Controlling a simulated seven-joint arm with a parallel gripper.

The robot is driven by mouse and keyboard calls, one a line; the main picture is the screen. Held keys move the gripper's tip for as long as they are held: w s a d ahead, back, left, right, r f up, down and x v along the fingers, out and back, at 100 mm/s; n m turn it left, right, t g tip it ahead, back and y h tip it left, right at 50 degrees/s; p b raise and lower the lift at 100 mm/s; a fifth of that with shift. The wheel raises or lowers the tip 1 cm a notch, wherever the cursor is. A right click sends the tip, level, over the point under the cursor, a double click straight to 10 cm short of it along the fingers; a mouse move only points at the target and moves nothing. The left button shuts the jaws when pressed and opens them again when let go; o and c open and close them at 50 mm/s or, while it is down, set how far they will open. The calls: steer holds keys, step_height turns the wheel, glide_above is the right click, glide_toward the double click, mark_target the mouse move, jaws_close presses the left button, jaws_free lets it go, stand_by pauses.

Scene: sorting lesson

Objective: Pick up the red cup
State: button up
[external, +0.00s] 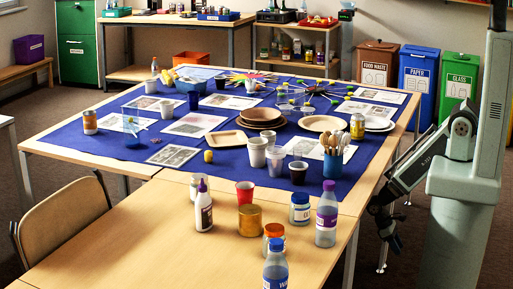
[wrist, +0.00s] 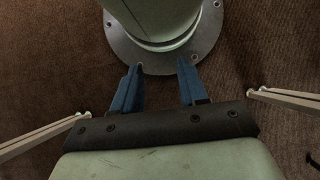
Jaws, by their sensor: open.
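The red cup (external: 245,193) is a small red tumbler standing upright on the bare wooden part of the table in the external view. An orange-gold jar stands just in front of it and a white pump bottle is to its left. My gripper (external: 392,229) hangs low beside the table's right edge, well away from the cup. In the wrist view my gripper (wrist: 158,88) has its two blue fingers apart with nothing between them.
Around the cup stand the gold jar (external: 250,220), white pump bottle (external: 202,207), purple-labelled bottle (external: 326,218) and blue-lidded jar (external: 299,208). A blue utensil pot (external: 333,166) is near the right edge. The wooden table (external: 130,240) is clear at front left.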

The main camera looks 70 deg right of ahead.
steer(key=shift+o, duration=0.4)
steer(key=o, duration=1)
